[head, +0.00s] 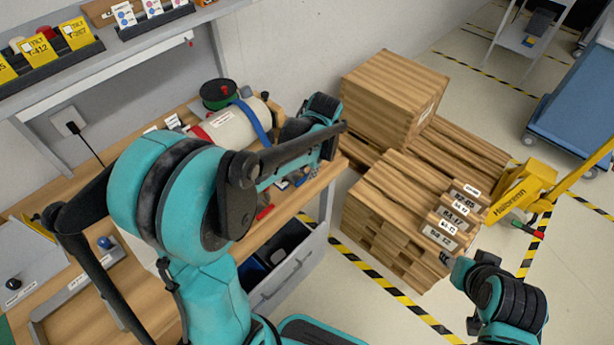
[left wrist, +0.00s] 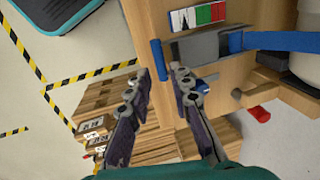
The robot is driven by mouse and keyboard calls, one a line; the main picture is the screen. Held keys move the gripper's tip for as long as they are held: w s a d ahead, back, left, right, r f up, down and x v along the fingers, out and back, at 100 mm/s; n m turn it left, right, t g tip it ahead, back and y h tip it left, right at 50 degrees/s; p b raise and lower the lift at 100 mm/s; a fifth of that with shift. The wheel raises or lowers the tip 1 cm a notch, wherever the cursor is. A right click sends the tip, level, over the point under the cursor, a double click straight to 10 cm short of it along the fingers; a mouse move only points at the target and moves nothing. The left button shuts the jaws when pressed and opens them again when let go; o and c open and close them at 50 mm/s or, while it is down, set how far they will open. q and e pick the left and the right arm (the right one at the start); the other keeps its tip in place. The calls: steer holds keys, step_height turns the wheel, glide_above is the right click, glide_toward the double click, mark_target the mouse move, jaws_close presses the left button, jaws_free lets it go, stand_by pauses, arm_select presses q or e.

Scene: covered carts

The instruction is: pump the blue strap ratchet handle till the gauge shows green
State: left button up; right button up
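The blue strap (head: 254,122) runs around a white cylinder (head: 228,124) on the wooden bench. In the left wrist view the strap (left wrist: 275,41) leads into a grey ratchet body (left wrist: 197,46). The blue ratchet handle (left wrist: 157,58) stands at its left side. Above it is a gauge (left wrist: 204,15) with white, red and green fields; I see no clear pointer. My left gripper (left wrist: 160,72) is open, its fingertips on either side of the handle's lower end. Contact cannot be told. In the head view my left arm hides the ratchet. Only the end of my right arm shows, with its fingers unclear.
Stacked wooden crates (head: 395,95) and pallets stand right of the bench, with a yellow pallet truck (head: 522,190) beyond. A red object (left wrist: 260,114) lies near the ratchet. A shelf (head: 110,62) overhangs the bench.

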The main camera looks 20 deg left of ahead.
mark_target(304, 178)
arm_select(q)
steer(key=f, duration=0.3)
steer(key=shift+w+a+f+b, duration=0.1)
steer(key=shift+a+f+b, duration=0.05)
steer(key=shift+a+b, duration=0.25)
jaws_close()
